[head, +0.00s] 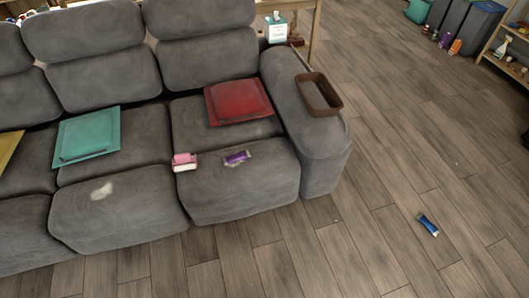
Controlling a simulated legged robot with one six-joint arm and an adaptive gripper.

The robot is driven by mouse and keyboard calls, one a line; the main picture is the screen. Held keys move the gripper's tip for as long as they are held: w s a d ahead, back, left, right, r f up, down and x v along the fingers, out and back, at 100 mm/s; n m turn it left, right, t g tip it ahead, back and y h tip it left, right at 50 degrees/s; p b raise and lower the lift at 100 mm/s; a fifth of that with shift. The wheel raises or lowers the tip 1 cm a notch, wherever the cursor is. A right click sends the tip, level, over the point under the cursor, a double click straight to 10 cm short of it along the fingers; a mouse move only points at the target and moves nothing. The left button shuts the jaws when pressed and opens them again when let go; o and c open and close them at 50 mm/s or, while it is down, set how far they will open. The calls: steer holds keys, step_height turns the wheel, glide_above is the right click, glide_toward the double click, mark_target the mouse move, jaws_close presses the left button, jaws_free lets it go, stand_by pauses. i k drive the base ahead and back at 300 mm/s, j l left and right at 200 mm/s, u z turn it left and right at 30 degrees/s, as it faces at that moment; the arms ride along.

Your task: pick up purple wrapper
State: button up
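The purple wrapper (237,158) is a small, crinkled piece with pale parts. It lies on the front of the right seat cushion of the grey sofa (245,190), below the red pillow in the picture. Its top is uncovered. My gripper is not in the head view, so its state and place cannot be seen.
A pink and white item (184,162) lies left of the wrapper. A red pillow (238,101) and a teal pillow (88,136) lie on the seats. A brown tray (319,93) sits on the armrest. A blue wrapper (428,225) lies on the otherwise open floor (390,170).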

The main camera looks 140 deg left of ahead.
mark_target(244, 154)
steer(key=u, duration=4.9)
steer(key=i+l, duration=0.35)
steer(key=i, duration=0.2)
steer(key=i+l, duration=0.4)
steer(key=i, duration=0.15)
steer(key=i+l, duration=0.35)
steer(key=i, duration=0.2)
